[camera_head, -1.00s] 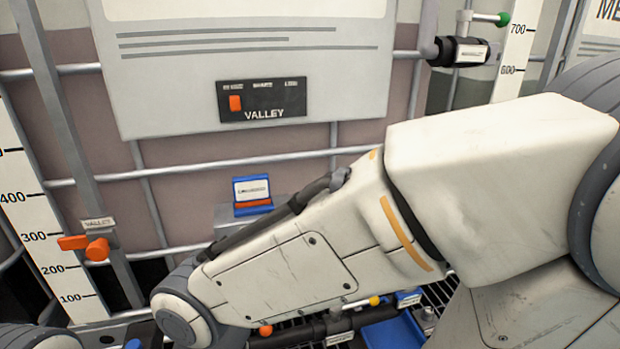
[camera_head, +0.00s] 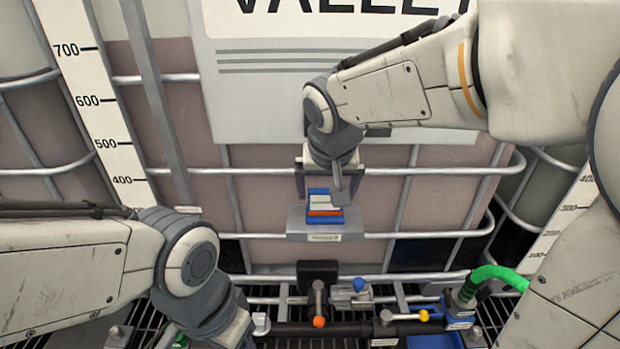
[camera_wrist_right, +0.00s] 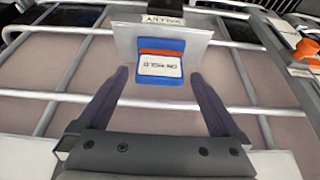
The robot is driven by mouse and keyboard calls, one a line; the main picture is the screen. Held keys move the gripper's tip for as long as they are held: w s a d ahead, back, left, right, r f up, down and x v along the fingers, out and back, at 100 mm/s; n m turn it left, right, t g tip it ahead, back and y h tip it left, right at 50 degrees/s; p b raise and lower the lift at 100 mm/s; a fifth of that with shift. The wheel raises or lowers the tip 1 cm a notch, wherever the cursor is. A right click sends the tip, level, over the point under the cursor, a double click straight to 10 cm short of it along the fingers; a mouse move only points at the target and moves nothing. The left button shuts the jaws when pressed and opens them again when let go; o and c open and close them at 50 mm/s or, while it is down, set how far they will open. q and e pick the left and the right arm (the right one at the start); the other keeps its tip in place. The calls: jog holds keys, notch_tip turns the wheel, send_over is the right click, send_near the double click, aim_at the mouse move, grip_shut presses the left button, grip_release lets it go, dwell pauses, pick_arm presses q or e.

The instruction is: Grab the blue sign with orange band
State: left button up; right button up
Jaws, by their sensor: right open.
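The blue sign with an orange band and a white label (camera_head: 322,212) stands on a grey ledge (camera_head: 297,228) on the caged tank's front in the head view. In the right wrist view the sign (camera_wrist_right: 160,68) appears upside down, between and just beyond the fingertips. My right gripper (camera_head: 328,184) is open and empty right in front of the sign, partly covering it in the head view. Its two dark fingers (camera_wrist_right: 160,76) are apart on either side of the sign, not closed on it. My left gripper (camera_head: 238,330) is low at the bottom left, its fingers not clearly visible.
Metal cage bars (camera_head: 420,171) cross the tank around the ledge. Below are pipes and valves with an orange knob (camera_head: 319,322), a blue knob (camera_head: 359,284), a yellow knob (camera_head: 424,316) and a green hose (camera_head: 497,273). A white scale strip (camera_head: 100,115) stands at left.

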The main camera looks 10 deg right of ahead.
aim_at(326, 195)
jog(key=shift+w+f, duration=0.25)
jog(key=shift+f, duration=0.35)
jog(key=shift+w+d+f+p, duration=0.2)
jog(key=shift+f+p, duration=0.1)
jog(key=shift+p, duration=0.15)
jog(key=p+x, duration=0.1)
jog(key=x, duration=0.2)
jog(key=shift+w+f, duration=0.1)
jog(key=shift+w, duration=0.2)
jog(key=shift+w+f, duration=0.2)
jog(key=shift+f, duration=0.25)
jog(key=c, duration=1.1)
jog(key=shift+r, duration=0.15)
